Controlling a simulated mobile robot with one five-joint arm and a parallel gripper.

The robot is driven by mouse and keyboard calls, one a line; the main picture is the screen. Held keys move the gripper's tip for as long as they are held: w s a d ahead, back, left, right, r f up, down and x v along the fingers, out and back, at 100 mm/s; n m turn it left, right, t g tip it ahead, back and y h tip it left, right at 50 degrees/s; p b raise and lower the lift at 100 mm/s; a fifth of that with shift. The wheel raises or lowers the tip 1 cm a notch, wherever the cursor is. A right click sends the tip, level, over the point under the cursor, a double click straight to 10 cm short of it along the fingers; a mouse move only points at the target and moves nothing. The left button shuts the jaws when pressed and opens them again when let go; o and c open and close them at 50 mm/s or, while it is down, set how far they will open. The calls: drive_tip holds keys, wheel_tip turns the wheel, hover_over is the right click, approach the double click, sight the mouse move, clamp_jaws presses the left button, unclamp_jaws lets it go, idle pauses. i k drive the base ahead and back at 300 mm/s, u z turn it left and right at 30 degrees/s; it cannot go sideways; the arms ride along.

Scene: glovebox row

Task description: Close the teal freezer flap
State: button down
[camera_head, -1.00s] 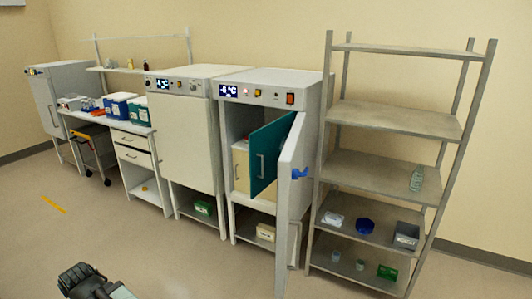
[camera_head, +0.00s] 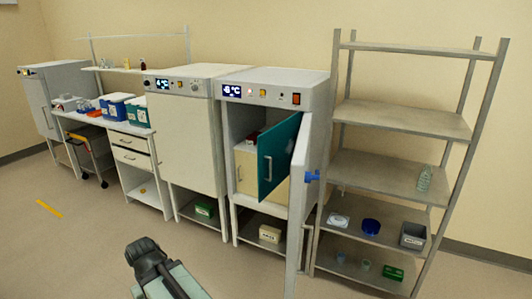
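The teal freezer flap (camera_head: 278,155) stands swung open inside the right-hand white freezer (camera_head: 275,91). It has a pale vertical handle on its face. A cream inner front (camera_head: 246,170) shows behind and below it, with a small dark red item above. The freezer's white outer door (camera_head: 301,205) is also open, swung toward me, with a blue latch (camera_head: 312,177) on its edge. My gripper (camera_head: 148,252) is low in the picture, over the floor and well apart from the flap. Its fingers are dark and seen from behind, so I cannot tell if they are open.
A grey shelf rack (camera_head: 402,118) with small items stands close right of the open outer door. A closed white cabinet (camera_head: 183,140) stands left of the freezer. Farther left is a bench with blue and teal boxes. The floor (camera_head: 80,250) in front is clear.

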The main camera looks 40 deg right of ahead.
sight(275, 147)
drive_tip(key=i, duration=0.9)
